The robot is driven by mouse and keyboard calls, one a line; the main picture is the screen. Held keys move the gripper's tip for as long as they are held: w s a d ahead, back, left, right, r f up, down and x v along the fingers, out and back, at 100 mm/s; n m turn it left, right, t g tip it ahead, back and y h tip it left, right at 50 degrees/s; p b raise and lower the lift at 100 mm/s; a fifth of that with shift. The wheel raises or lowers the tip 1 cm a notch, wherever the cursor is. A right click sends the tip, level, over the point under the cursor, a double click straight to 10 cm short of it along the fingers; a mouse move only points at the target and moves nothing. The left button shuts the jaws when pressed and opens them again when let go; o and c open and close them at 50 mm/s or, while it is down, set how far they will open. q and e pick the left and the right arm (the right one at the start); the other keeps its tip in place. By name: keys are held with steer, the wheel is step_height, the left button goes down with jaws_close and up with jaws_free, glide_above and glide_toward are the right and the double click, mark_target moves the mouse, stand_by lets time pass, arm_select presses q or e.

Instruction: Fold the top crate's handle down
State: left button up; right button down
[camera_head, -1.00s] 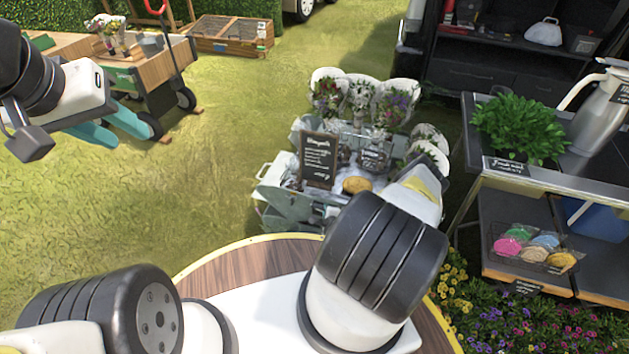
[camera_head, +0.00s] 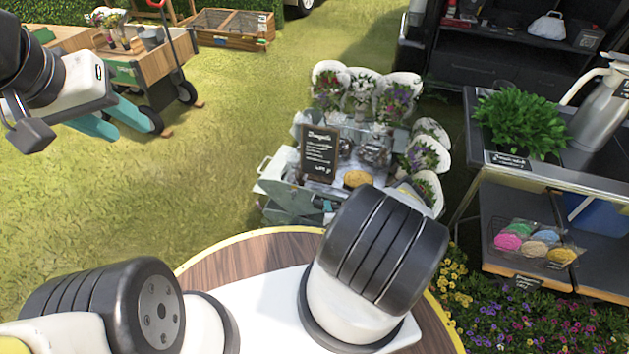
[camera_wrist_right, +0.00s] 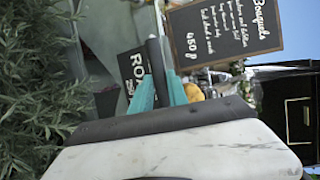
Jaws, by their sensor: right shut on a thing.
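The top crate (camera_head: 285,199) is a grey-green crate in the middle of the head view. It stands at the front of a flower display, with a chalkboard sign (camera_head: 319,152) above it. In the wrist view, the teal fingers of my right gripper (camera_wrist_right: 162,94) are closed around a dark bar, which looks like the crate's handle (camera_wrist_right: 155,64). In the head view, my right wrist hides most of this gripper and the handle. My left gripper (camera_head: 112,121) is at the left of the head view, over the grass, with its teal fingers apart and empty.
White-wrapped bouquets (camera_head: 362,90) stand behind and to the right of the crate. A cart (camera_head: 540,170) with a leafy plant and a metal jug is at the right. A wooden planter cart (camera_head: 140,73) is at the upper left. Grass between them is clear.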

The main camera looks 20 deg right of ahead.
steer(key=c, duration=1.3)
jaws_free()
steer(key=shift+w, duration=0.15)
steer(key=v, duration=0.8)
